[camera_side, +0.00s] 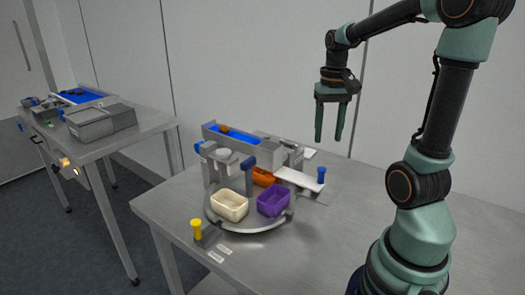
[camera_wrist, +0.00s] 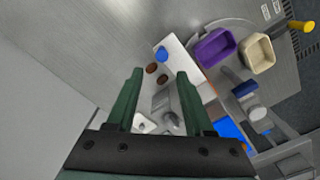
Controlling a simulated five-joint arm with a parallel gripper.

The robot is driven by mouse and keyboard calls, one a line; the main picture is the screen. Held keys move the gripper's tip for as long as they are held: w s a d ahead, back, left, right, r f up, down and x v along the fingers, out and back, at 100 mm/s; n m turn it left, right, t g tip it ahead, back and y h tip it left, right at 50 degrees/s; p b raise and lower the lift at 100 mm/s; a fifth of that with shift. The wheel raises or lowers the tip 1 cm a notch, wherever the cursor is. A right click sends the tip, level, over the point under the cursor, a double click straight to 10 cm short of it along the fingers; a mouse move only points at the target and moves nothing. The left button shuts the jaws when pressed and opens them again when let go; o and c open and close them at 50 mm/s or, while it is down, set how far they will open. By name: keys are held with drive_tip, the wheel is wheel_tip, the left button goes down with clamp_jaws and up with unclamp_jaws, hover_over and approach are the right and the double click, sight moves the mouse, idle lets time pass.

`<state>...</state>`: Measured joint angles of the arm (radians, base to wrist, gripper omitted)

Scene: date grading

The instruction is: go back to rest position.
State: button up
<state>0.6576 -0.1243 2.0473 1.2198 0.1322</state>
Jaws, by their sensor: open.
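My gripper (camera_side: 330,117) hangs in the air above the table in the side view, fingers pointing down. Its two green fingers are apart, with nothing held between them. In the wrist view my gripper (camera_wrist: 160,82) is also open.
A round turntable (camera_side: 250,227) carries a cream bin (camera_side: 230,205), a purple bin (camera_side: 273,201) and an orange bin (camera_side: 264,177). Behind is a blue conveyor (camera_side: 245,138) with a brown date on it. A yellow knob (camera_side: 197,229) stands front left and a blue knob (camera_side: 321,174) right.

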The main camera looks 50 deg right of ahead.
drive_tip(key=w+a+r+n+t, duration=0.1)
drive_tip(key=a+n, duration=0.3)
drive_tip(key=a, duration=0.6)
drive_tip(key=w+a+r+n+t, duration=0.1)
drive_tip(key=a+n+t, duration=0.3)
drive_tip(key=a, duration=0.6)
drive_tip(key=shift+w+r+n+t, duration=0.15)
drive_tip(key=shift+w+n+t, duration=0.15)
drive_tip(key=shift+w+n, duration=0.2)
drive_tip(key=shift+d, duration=0.1)
idle(0.7)
